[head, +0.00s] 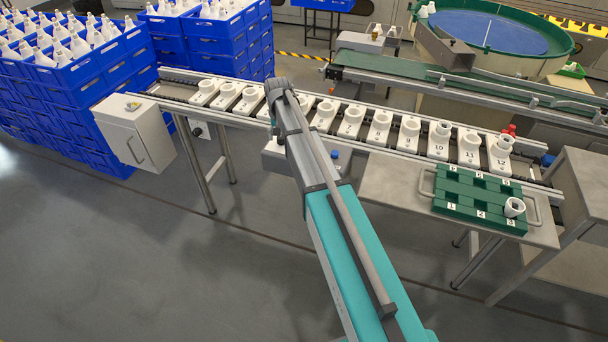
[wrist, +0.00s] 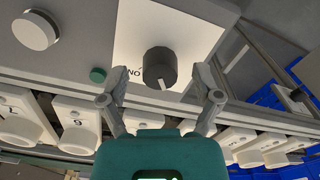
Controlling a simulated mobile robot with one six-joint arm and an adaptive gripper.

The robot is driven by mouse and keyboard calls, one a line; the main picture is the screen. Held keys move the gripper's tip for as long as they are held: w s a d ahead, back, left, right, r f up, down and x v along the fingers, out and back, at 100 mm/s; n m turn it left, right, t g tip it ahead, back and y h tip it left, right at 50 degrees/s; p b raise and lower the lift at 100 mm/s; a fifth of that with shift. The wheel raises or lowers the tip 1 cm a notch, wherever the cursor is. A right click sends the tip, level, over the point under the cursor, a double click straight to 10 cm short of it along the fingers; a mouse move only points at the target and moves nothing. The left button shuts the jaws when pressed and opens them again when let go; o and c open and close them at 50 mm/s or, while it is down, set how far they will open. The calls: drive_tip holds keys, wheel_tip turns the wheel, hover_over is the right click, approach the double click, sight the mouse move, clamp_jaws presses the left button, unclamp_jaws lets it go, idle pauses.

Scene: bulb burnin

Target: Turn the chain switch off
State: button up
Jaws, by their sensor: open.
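In the wrist view a dark round knob (wrist: 160,66) with a pale pointer mark sits on a white plate (wrist: 195,35). The mark points toward the bottom of the picture, slightly right. The lettering "ON" appears upside down just left of the knob; no other label is readable. My gripper (wrist: 158,84) is open, one finger to each side of the knob in the picture. Neither finger touches the knob, and I cannot tell whether the tips reach its depth. In the head view my arm hides the gripper and the knob at its end.
Numbered white holders (head: 351,122) line the conveyor (head: 238,117). A green button (wrist: 97,75) and a grey round cap (wrist: 36,31) are left of the knob. A grey box (head: 135,133), stacked blue crates (head: 75,105) and a green tray (head: 450,190) stand nearby. Foreground floor is clear.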

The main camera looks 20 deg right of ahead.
drive_tip(key=m, duration=0.6)
drive_tip(key=shift+m, duration=0.4)
wheel_tip(320, 180, up, 14)
drive_tip(key=p, duration=1.4)
drive_tip(key=s+f+n+b, duration=0.2)
drive_tip(key=s+n, duration=0.3)
drive_tip(key=s, duration=0.9)
drive_tip(key=s+f+n+b, duration=0.2)
drive_tip(key=s+n, duration=0.2)
drive_tip(key=s, duration=1)
drive_tip(key=shift+s+f+n, duration=0.2)
drive_tip(key=shift+s+n, duration=0.15)
drive_tip(key=shift+n, duration=0.05)
drive_tip(key=shift+s, duration=0.15)
